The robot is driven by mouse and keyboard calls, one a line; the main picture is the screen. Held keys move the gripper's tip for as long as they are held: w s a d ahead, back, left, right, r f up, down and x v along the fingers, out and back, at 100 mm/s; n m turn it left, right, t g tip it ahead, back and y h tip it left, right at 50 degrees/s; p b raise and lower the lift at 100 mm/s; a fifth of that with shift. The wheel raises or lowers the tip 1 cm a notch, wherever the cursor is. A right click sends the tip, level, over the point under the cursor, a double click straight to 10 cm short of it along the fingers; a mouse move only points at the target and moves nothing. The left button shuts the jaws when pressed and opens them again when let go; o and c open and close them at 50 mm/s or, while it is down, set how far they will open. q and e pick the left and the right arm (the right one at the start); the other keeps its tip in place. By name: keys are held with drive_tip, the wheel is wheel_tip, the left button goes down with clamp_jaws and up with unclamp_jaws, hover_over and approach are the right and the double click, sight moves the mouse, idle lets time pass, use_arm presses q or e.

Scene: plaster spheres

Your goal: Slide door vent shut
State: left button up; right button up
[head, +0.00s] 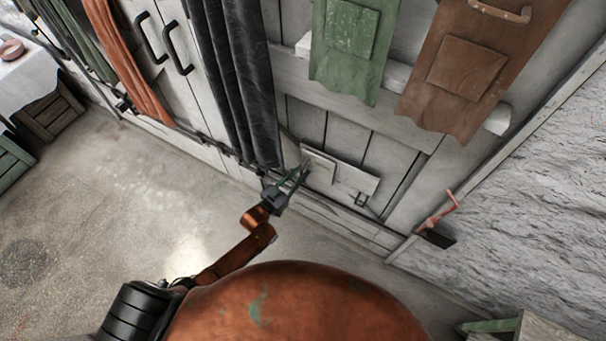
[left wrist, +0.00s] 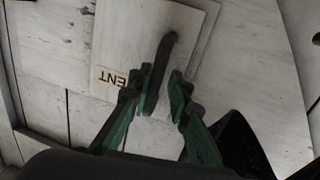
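The door vent is a pale square slide plate (head: 319,165) on a wider pale board, low on the white plank door (head: 388,165). In the left wrist view the plate (left wrist: 196,70) fills the upper middle, with a label (left wrist: 112,78) reading "ENT" upside down, partly hidden. A dark bar handle (left wrist: 160,62) stands on the plate. My left gripper (head: 301,170) is at the plate in the head view. In the left wrist view its green fingers (left wrist: 162,88) straddle the handle's lower part, with a small gap at the right finger. My right gripper is in neither view.
A dark curtain (head: 243,80) hangs just left of the vent. A small dark latch (head: 361,199) sits at the board's lower right. A red lever (head: 438,213) is by the right wall.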

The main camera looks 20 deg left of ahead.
use_arm(q)
drive_tip(key=o, duration=0.3)
drive_tip(key=shift+a+f, duration=0.1)
drive_tip(key=shift+a, duration=0.05)
drive_tip(key=shift+d, duration=0.2)
drive_tip(key=v, duration=1.2)
drive_tip(key=shift+a, duration=0.1)
